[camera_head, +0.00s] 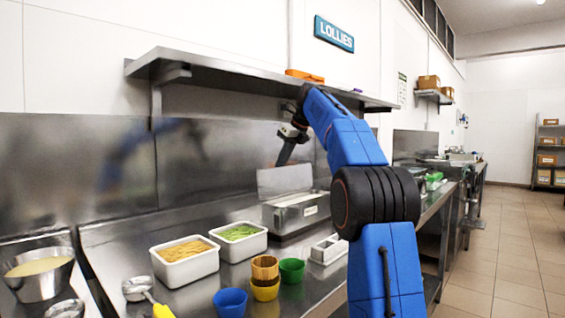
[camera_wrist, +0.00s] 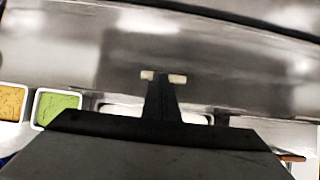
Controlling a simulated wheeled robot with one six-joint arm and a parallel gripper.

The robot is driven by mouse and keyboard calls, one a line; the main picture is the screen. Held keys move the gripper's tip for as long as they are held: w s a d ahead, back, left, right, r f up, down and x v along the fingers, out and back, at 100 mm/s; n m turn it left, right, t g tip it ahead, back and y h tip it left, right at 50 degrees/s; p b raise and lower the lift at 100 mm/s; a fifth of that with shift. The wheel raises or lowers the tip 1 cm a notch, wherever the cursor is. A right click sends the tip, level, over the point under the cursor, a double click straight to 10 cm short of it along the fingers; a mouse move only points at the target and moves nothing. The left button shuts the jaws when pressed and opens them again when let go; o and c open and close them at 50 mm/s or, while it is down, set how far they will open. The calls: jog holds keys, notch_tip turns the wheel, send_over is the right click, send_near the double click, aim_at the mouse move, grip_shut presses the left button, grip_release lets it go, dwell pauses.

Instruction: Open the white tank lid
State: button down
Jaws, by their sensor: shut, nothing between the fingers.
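The tank (camera_head: 297,216) is a pale metal box on the steel counter, below the shelf. Its lid (camera_head: 285,180) stands raised along the back edge, above the tank's top. My gripper (camera_head: 281,161) is just above the lid's upper edge in the head view, pointing down, and is empty. In the wrist view my gripper (camera_wrist: 160,78) is shut, with its fingers together in front of the steel backsplash. A pale shape partly hidden behind the gripper may be the tank; I cannot tell whether the fingers touch the lid.
White tubs of orange sticks (camera_head: 184,274) and green sticks (camera_head: 238,249) sit left of the tank. Several cups, including a blue cup (camera_head: 230,302), stand in front. A white divided holder (camera_head: 329,250) is to the right. A steel shelf (camera_head: 240,77) hangs above.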

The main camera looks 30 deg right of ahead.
dwell(0.3)
jog(key=v, duration=1.2)
jog(key=shift+s, duration=0.1)
